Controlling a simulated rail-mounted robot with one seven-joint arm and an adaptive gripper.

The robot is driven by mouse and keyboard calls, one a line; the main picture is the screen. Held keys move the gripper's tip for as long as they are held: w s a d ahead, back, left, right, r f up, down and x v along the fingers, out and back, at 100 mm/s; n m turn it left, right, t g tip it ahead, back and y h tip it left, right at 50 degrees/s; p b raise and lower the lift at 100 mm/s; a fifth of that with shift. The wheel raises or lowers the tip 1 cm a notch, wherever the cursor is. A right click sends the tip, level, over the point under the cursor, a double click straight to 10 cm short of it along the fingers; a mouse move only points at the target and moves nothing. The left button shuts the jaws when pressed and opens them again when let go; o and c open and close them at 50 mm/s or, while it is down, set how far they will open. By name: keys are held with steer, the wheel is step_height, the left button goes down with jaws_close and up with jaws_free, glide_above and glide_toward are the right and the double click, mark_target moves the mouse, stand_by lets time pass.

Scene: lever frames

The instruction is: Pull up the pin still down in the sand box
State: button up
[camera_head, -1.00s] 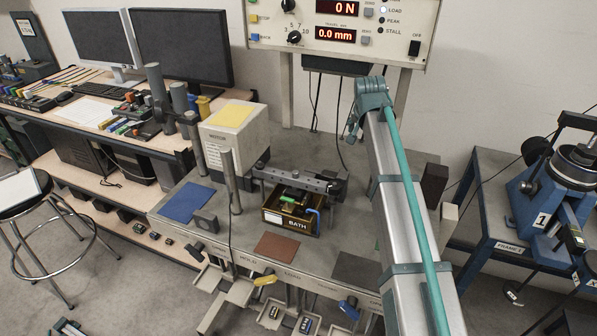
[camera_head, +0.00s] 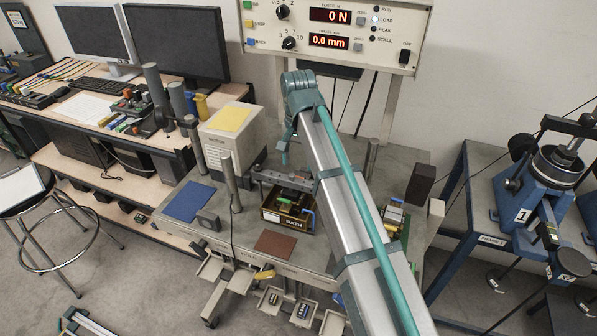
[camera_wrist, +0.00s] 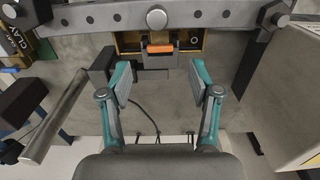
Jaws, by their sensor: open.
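No sand label is readable, and I cannot make out the pin. A brown open box (camera_head: 270,216) marked BATH stands on the grey bench under a dark metal bar (camera_head: 283,180). In the wrist view, a shallow brown-edged box (camera_wrist: 128,48) lies partly under the bar, with an orange piece (camera_wrist: 160,47) on a grey bracket. My gripper (camera_wrist: 161,85) is open and empty, its teal fingers on either side below the orange piece in the picture. In the head view my gripper (camera_head: 285,150) hangs above the bench behind the bar, partly hidden by my arm.
A box with coloured pieces (camera_head: 394,218) stands right of my arm. A CLAY label (camera_wrist: 14,38) shows at the wrist view's left. A grey post (camera_head: 231,182), a cream machine (camera_head: 228,146) and a dark block (camera_head: 420,184) stand around. Blue and brown mats (camera_head: 275,244) lie in front.

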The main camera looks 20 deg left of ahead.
mark_target(299, 175)
steer(key=shift+f+p, duration=0.7)
steer(key=shift+f, duration=2.3)
jaws_close()
